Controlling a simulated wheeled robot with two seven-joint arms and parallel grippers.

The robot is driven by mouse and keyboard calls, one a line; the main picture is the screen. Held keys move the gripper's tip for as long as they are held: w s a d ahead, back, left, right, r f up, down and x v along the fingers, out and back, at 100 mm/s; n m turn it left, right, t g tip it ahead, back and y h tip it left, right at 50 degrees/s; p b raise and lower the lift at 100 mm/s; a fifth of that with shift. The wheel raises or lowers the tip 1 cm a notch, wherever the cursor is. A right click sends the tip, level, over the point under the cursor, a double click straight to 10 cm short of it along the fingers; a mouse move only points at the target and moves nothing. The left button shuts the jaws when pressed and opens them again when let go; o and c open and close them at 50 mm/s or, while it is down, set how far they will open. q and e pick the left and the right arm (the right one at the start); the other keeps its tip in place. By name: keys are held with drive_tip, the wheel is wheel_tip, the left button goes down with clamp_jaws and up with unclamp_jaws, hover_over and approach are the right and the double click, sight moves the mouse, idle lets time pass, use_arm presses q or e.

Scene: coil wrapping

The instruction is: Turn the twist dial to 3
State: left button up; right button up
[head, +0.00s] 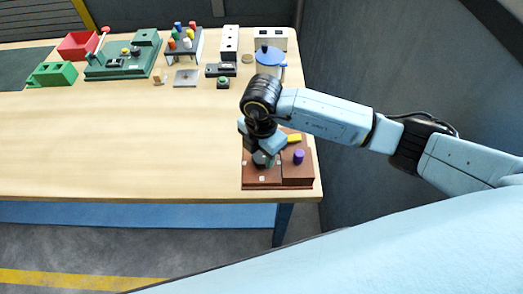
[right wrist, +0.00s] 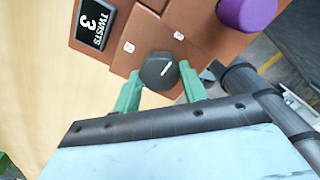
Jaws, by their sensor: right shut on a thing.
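The twist dial (right wrist: 157,72) is a dark grey knob with a white pointer line, on a brown box (head: 297,176) at the table's front right corner. In the right wrist view a black display (right wrist: 95,23) beside it reads "TWISTS 3". My right gripper (right wrist: 159,69) is shut on the dial, one green finger on each side. In the head view my right gripper (head: 264,157) reaches down over the box and partly hides the dial. Small white labels lie around the dial; their marks are too small to read surely. My left gripper is not in view.
A purple knob (head: 299,156) and a yellow piece (head: 293,138) are on the box near the dial. Several fixtures line the table's back. The table's left front is clear.

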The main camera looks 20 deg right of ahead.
sight(261, 157)
drive_tip(key=shift+r, duration=0.1)
drive_tip(key=o, duration=1)
drive_tip(key=shift+c, duration=0.2)
wheel_tip(261, 157, up, 13)
drive_tip(key=shift+r, duration=0.15)
